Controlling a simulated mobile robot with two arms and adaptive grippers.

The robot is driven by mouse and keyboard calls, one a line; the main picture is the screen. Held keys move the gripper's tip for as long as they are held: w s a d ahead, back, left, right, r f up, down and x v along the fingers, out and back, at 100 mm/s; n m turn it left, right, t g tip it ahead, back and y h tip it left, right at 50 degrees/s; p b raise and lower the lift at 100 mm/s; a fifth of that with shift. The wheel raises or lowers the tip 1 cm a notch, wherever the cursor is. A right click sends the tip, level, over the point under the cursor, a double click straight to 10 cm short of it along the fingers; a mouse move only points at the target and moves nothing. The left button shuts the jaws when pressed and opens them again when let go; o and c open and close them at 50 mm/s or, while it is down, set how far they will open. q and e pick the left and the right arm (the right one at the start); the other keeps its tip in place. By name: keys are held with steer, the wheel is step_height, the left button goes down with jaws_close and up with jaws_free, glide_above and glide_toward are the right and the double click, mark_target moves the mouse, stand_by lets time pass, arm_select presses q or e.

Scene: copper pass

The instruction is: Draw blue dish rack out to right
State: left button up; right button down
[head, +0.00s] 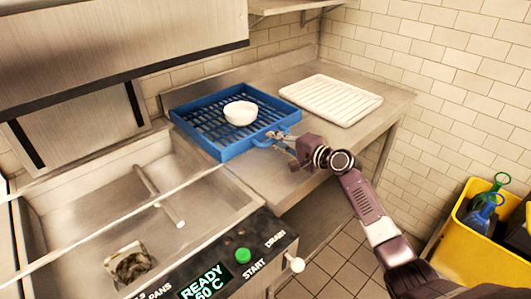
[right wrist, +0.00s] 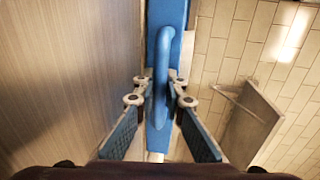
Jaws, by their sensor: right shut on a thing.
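The blue dish rack (head: 222,153) lies on the steel counter in the head view, left of the white ribbed tray. A white bowl (head: 240,113) stands in it. The rack has a blue handle on its near right side. My right gripper (head: 273,140) is shut on that handle. In the right wrist view the blue handle (right wrist: 162,75) runs between the two fingers of my right gripper (right wrist: 160,92). The rack's blue side (right wrist: 166,12) shows behind it. My left gripper is not in view.
A white ribbed tray (head: 331,99) lies on the counter (head: 290,182) to the right of the rack. A steel dishwasher basin (head: 90,215) with a control panel (head: 230,268) is at left. A yellow bin with bottles (head: 470,218) stands on the floor at right.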

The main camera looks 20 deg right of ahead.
steer(key=shift+w+d+f+b, duration=0.1)
steer(key=shift+w+d+b, duration=0.2)
steer(key=shift+d, duration=0.35)
steer(key=shift+w+d+f+b, duration=0.15)
steer(key=shift+d+b, duration=0.15)
steer(key=shift+d, duration=0.3)
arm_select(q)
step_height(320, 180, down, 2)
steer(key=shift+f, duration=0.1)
arm_select(e)
steer(key=shift+d+r, duration=0.1)
steer(key=shift+r, duration=0.25)
steer(key=c, duration=2)
jaws_free()
steer(key=shift+d+f, duration=0.1)
steer(key=shift+d, duration=0.1)
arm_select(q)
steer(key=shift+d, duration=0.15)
arm_select(e)
steer(key=shift+a, duration=0.1)
steer(key=shift+s, duration=0.15)
steer(key=v, duration=1.1)
steer(key=shift+s, duration=0.3)
